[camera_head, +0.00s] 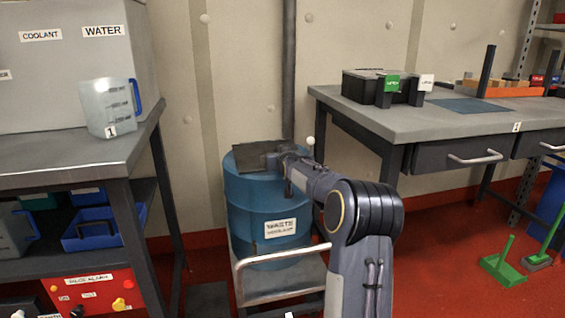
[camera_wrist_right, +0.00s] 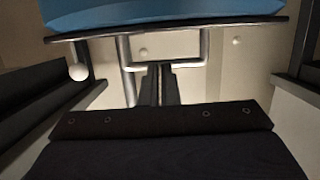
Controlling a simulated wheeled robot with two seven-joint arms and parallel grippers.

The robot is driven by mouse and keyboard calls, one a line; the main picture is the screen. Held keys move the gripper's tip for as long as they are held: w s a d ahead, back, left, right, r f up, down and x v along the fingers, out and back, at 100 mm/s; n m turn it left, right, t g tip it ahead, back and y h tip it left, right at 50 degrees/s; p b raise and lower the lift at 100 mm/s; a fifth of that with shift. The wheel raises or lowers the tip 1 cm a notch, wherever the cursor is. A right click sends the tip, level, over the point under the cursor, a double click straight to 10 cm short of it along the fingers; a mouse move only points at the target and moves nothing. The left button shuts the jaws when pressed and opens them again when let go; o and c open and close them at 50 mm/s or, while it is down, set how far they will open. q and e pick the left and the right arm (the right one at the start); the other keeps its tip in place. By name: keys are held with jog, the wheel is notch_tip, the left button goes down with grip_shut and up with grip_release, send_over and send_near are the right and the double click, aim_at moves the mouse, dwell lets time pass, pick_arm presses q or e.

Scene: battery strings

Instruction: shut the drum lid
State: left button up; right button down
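The blue waste drum (camera_head: 262,212) stands upright on a low metal cart. A dark flat piece, which looks like its lid (camera_head: 254,158), shows at the drum's top; its exact tilt is hard to tell. My right arm reaches in from the lower right and my right gripper (camera_head: 289,160) is at the drum's top right edge. In the right wrist view, the two dark fingers (camera_wrist_right: 160,86) are close together, with nothing seen held between them. Their tips overlap a grey bar (camera_wrist_right: 190,65) below a blue, dark-rimmed surface (camera_wrist_right: 170,12). Contact is unclear. My left gripper is out of view.
The cart's handle rail (camera_head: 285,255) runs in front of the drum. A dark shelf table (camera_head: 75,160) with a measuring jug (camera_head: 106,108) stands left. A grey workbench (camera_head: 440,120) stands right. A wall pipe (camera_head: 289,70) rises behind the drum.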

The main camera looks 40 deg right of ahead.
notch_tip(320, 180, up, 3)
jog(key=shift+s+a+f+p, duration=0.1)
jog(key=shift+s+p, duration=0.05)
jog(key=shift+p, duration=0.85)
jog(key=shift+s+a, duration=0.35)
jog(key=shift+s, duration=0.25)
jog(key=s+a+f, duration=0.3)
jog(key=s+f, duration=0.1)
jog(key=s, duration=0.2)
jog(key=shift+s+a+p, duration=0.35)
jog(key=shift+s+p, duration=0.05)
